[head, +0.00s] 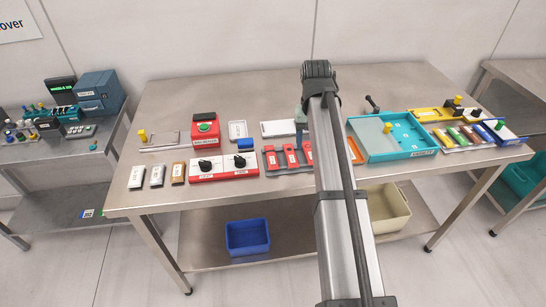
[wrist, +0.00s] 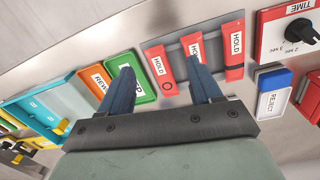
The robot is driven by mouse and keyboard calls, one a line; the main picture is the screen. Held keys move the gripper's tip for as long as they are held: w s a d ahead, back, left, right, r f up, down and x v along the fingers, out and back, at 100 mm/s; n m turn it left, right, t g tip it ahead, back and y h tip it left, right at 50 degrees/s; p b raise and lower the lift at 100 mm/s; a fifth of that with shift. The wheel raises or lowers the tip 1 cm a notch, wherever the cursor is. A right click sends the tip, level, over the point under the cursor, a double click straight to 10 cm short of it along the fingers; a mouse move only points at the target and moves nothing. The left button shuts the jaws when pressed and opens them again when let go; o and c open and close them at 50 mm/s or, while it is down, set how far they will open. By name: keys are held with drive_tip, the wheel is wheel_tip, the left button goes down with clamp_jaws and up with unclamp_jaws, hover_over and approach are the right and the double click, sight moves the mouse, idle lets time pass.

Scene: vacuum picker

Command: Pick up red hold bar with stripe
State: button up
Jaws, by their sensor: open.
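Three red bars labelled HOLD lie side by side in the wrist view. The left bar (wrist: 155,60) has a dark ring mark at its lower end. The middle bar (wrist: 190,42) is partly covered by my right finger. The right bar (wrist: 234,60) is mostly clear of my fingers. I cannot make out clearly which bar has a stripe. My gripper (wrist: 159,68) is open and empty, its fingertips appearing on either side of the left bar. In the head view, red bars (head: 272,158) lie on a grey rack, partly hidden by my arm.
Green (wrist: 144,84) and orange (wrist: 95,77) plates lie left of the bars, beside a teal tray (wrist: 40,98). A red dial box (wrist: 275,45) and a blue-topped REJECT block (wrist: 270,104) stand right. The steel table (head: 240,90) has free room at the back.

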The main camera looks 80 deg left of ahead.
wheel_tip(320, 180, up, 6)
drive_tip(key=n, duration=0.2)
hover_over(271, 155)
drive_tip(key=f, duration=0.8)
drive_tip(key=shift+s+d, duration=0.1)
drive_tip(key=shift+s, duration=0.25)
drive_tip(key=shift+w+f, duration=0.2)
drive_tip(key=shift+f, duration=1.25)
drive_tip(key=shift+w+f, duration=0.2)
drive_tip(key=shift+f, duration=1.2)
drive_tip(key=c, duration=1.1)
drive_tip(key=shift+r, duration=0.15)
